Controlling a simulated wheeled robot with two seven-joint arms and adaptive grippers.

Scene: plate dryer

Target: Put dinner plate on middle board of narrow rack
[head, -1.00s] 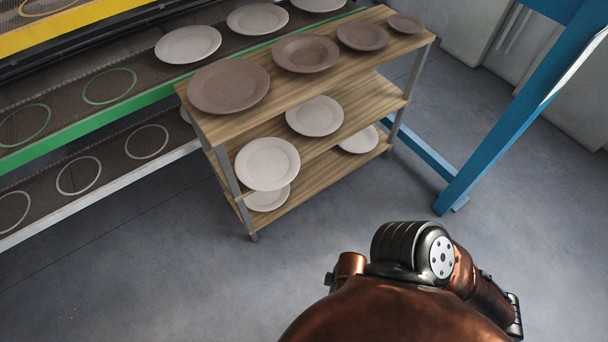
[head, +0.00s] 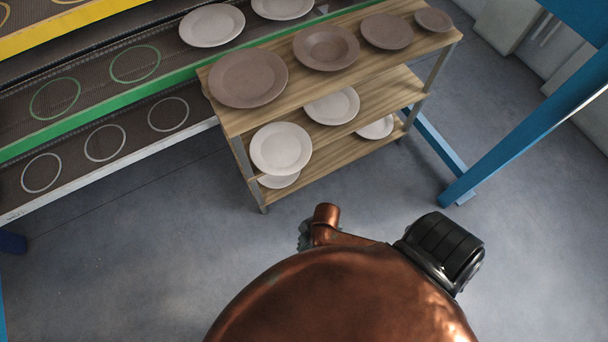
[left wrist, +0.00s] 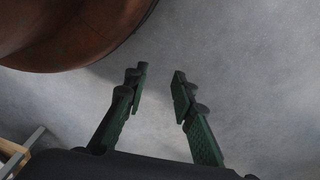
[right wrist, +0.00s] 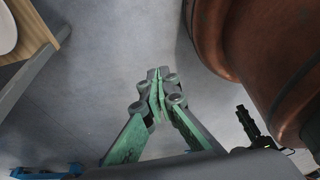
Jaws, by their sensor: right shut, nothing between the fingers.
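The narrow rack (head: 290,100) is a wooden shelf unit with three boards. Its middle board (head: 383,94) carries two pale plates, one at the near left (head: 281,149) close to the edge and one farther back (head: 332,105). Dinner-sized pale plates also lie on the wide rack behind, one of them near its edge (head: 212,25). I cannot tell which is the dinner plate. My right gripper (right wrist: 157,92) is shut and empty above the floor; part of it shows in the head view (head: 305,236), apart from the rack. My left gripper (left wrist: 158,82) is open and empty over the floor.
The top board bears several brown plates, the largest at left (head: 248,78). Pale plates show on the bottom board (head: 376,127). The wide rack's green-edged shelf (head: 100,125) has empty ringed spots. A blue post (head: 520,130) stands at right. The floor in front is clear.

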